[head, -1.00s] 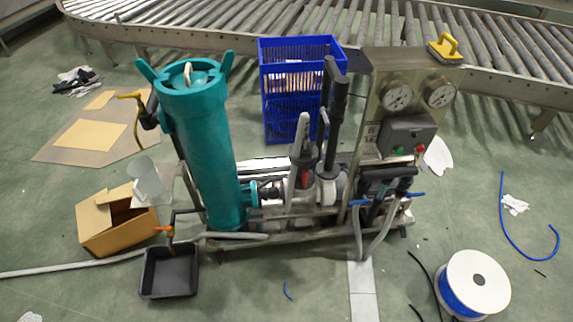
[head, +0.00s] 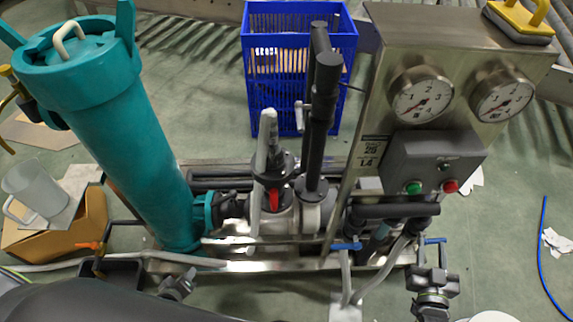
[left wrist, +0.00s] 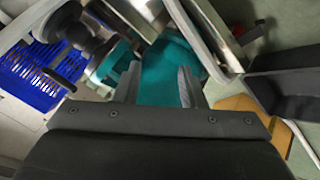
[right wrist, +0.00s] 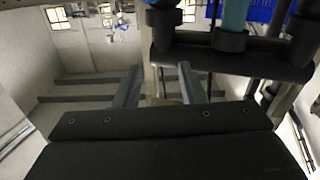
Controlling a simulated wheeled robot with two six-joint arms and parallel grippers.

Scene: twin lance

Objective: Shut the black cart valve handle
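A small black lever (head: 226,194) sits on the pipe between the teal filter housing (head: 125,140) and the white pump fittings (head: 278,218); it looks like the cart valve handle, though I cannot be sure. In the left wrist view a black bar handle (left wrist: 64,76) shows at left beside grey round fittings. My left gripper (head: 182,276) is low in front of the cart's frame, apart from the lever. Its fingers (left wrist: 158,85) are spread and empty, with teal housing behind. My right gripper (head: 431,262) is at the cart's front right, below the black pipes. Its fingers (right wrist: 160,85) are spread and empty.
A red handle (head: 272,199) stands right of the black lever. Blue handles (head: 346,246) sit on the lower right hoses. A gauge panel (head: 450,50), blue crate (head: 252,95), cardboard box (head: 45,243) and black tray (left wrist: 290,82) surround the cart.

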